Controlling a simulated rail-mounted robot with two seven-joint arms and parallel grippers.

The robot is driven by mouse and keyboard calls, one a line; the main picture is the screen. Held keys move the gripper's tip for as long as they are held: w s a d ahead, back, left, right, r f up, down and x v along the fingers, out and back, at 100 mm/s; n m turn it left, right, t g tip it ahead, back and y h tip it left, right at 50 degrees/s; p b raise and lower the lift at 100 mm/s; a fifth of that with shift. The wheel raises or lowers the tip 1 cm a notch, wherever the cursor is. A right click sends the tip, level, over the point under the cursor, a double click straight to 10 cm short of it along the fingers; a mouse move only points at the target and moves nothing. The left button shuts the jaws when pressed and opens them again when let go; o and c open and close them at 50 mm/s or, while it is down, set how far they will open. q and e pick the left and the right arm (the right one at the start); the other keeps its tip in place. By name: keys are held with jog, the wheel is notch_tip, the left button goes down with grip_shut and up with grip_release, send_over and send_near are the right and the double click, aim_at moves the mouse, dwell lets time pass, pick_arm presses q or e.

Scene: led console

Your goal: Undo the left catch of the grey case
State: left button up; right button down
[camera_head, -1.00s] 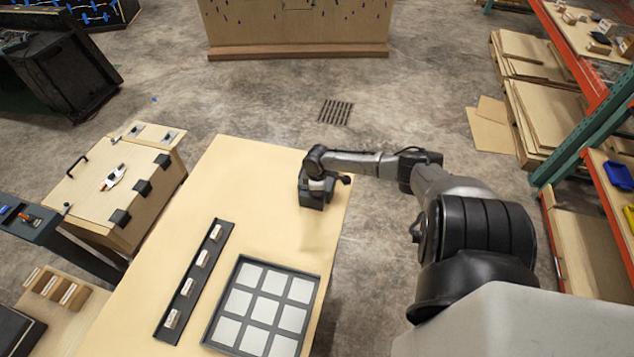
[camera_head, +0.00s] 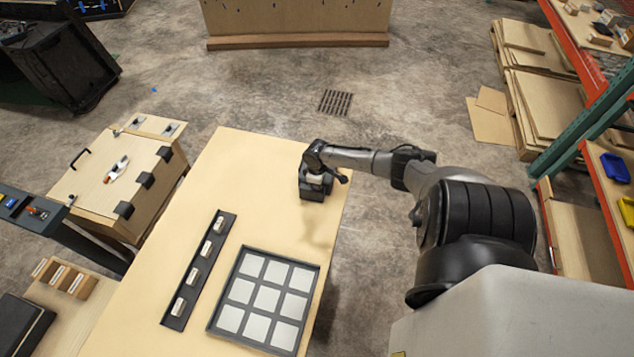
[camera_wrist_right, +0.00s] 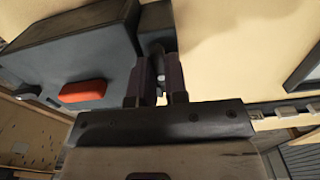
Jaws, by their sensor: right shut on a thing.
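The grey case (camera_head: 313,192) stands near the far right part of the pale table, mostly under my right gripper. In the right wrist view the grey case (camera_wrist_right: 65,62) fills the left side, with a red block (camera_wrist_right: 85,91) on its near face. My right gripper (camera_wrist_right: 160,78) is at the case's edge, its fingers shut on a small metal catch (camera_wrist_right: 158,66). The fingers hide most of the catch, and I cannot tell how far it is turned. My left gripper is not in view.
On the table (camera_head: 255,170) lie a dark tray with pale squares (camera_head: 210,322) and a dark strip with several small blocks (camera_head: 177,318). A wooden box with black hinges (camera_head: 95,190) stands left. Shelving (camera_head: 575,150) stands right. The table's middle is clear.

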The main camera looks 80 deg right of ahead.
jog(key=c, duration=1.1)
grip_release()
jog(key=shift+c, duration=0.2)
notch_tip(320, 180, up, 14)
jog(key=p, duration=0.1)
jog(key=shift+f, duration=0.1)
